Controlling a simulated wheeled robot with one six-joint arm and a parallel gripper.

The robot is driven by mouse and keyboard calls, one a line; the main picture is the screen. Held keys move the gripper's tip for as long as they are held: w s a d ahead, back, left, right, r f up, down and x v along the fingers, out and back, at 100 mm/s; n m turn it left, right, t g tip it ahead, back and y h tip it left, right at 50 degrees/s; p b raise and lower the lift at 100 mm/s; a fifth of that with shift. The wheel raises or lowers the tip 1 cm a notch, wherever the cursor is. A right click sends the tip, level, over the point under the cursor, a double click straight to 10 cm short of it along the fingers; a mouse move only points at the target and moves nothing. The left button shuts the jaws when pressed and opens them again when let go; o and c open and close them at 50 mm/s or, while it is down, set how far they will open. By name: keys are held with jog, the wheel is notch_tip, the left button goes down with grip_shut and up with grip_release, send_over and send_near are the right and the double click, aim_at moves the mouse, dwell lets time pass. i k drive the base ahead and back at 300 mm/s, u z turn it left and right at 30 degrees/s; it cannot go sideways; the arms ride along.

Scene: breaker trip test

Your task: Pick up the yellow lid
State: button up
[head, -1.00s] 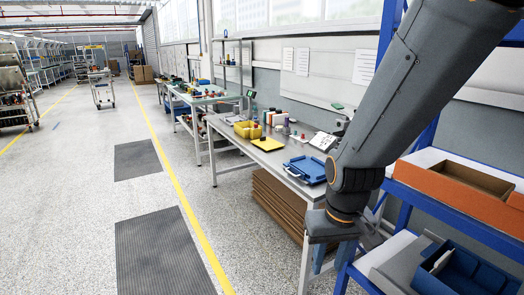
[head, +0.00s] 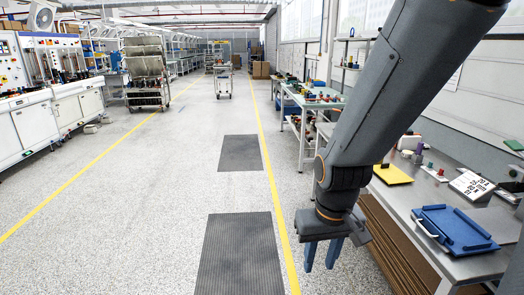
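The yellow lid (head: 393,174) lies flat on the grey workbench (head: 405,205), to the right of my arm, with its left end close to the arm. My gripper (head: 322,256) hangs in front of the bench's left side, over the floor as seen from here. Its two blue fingers point down with a gap between them, and nothing shows in the gap. It is apart from the lid.
Dark mats (head: 240,255) lie on the open floor to the left.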

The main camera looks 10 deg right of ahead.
aim_at(389, 172)
jog(key=u, duration=0.15)
jog(key=i, duration=1.75)
jog(key=z, duration=0.5)
jog(key=i, duration=1.05)
jog(key=z, duration=1.7)
jog(key=i, duration=0.7)
jog(key=z, duration=0.5)
